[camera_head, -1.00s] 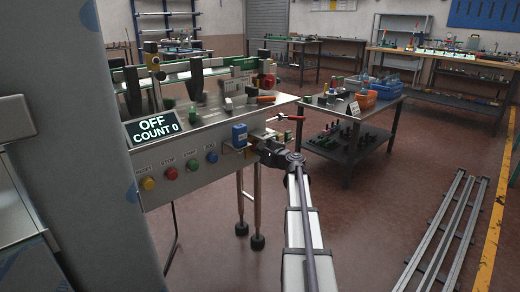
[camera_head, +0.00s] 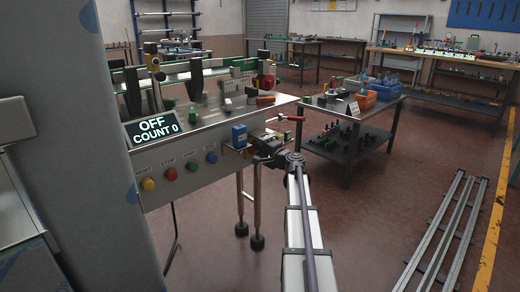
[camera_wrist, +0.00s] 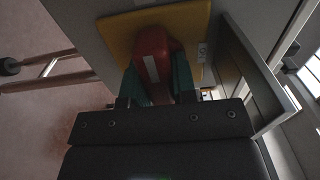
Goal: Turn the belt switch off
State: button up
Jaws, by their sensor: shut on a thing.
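The belt switch has a red handle (camera_wrist: 152,52) on a yellow plate (camera_wrist: 118,34) in the wrist view. My gripper (camera_wrist: 157,80) has its green fingers on both sides of the handle and is shut on it. The machine's display (camera_head: 154,129) reads "OFF" and "COUNT 0".
Yellow, red, green and blue buttons (camera_head: 171,174) line the machine's front panel. A grey column (camera_head: 85,150) blocks the left of the head view. A dark table (camera_head: 350,125) with orange bins stands behind on the right. Metal rails (camera_head: 445,232) lie on the open floor.

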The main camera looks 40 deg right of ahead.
jog(key=o, duration=0.9)
jog(key=s, duration=0.7)
jog(key=s+d, duration=0.1)
jog(key=s, duration=0.2)
jog(key=shift+s, duration=0.4)
